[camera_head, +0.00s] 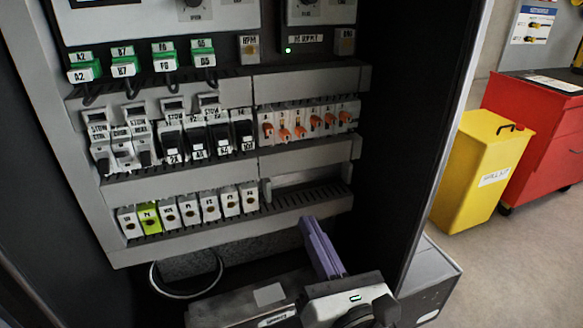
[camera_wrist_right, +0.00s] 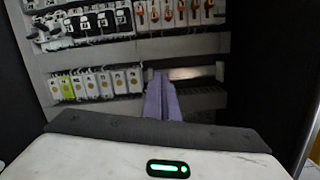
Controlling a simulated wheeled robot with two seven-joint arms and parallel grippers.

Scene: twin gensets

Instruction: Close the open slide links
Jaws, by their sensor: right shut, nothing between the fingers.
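The slide links (camera_head: 300,122) form a row of white blocks with orange sliders at the right of the middle rail. In the head view, the second and third sliders from the left (camera_head: 284,134) sit lower than the others. The row also shows at the top of the right wrist view (camera_wrist_right: 180,12), partly cut off. My right gripper (camera_head: 308,222) has purple fingers pressed together with nothing between them. It is below and apart from the links, in front of the lower cabinet; its fingertips (camera_wrist_right: 160,78) point toward the panel. My left gripper is not in view.
Black and white breakers (camera_head: 197,138) stand left of the links. A lower row of terminals (camera_head: 190,210) includes one green-yellow block. The cabinet's dark right wall (camera_head: 415,120) bounds the space. A yellow bin (camera_head: 480,170) and red cabinet (camera_head: 545,130) stand outside.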

